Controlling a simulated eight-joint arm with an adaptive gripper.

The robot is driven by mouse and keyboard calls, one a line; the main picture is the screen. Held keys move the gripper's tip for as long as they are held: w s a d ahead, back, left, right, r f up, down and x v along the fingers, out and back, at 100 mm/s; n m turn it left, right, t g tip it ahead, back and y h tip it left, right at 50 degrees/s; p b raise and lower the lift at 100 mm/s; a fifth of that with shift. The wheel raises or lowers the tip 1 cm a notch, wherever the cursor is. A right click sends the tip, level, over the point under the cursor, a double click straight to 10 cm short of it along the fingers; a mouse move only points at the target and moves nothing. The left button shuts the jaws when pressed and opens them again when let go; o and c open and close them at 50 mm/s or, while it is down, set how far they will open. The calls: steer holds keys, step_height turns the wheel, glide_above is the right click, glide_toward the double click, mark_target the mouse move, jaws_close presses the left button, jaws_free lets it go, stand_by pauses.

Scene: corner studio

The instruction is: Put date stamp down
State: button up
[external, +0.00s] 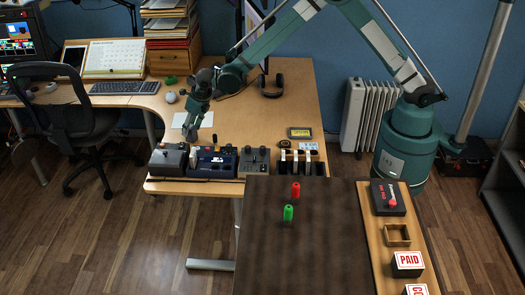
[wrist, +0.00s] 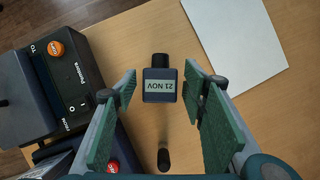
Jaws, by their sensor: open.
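The date stamp (wrist: 157,86) is a small dark block with a pale label reading "21 NOV" upside down and a black end. In the wrist view it lies between and beyond the tips of my gripper (wrist: 159,78), with a gap on both sides. My gripper is open and not pressing on it. In the external view my gripper (external: 189,132) points down over the wooden desk (external: 285,105), just behind a row of devices. The stamp cannot be made out there. Whether it touches the desk cannot be told for sure.
A white paper sheet (wrist: 235,40) lies beside the stamp, to the right in the wrist view. A dark device with an orange button (wrist: 57,48) stands close on the left. A black knob (wrist: 164,160) shows between the fingers. A dark-topped table (external: 265,240) stands in front.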

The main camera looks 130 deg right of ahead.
steer(key=shift+r, duration=0.15)
steer(key=p+v, duration=0.1)
steer(key=v, duration=1.1)
steer(key=shift+p, duration=0.4)
stand_by(0.4)
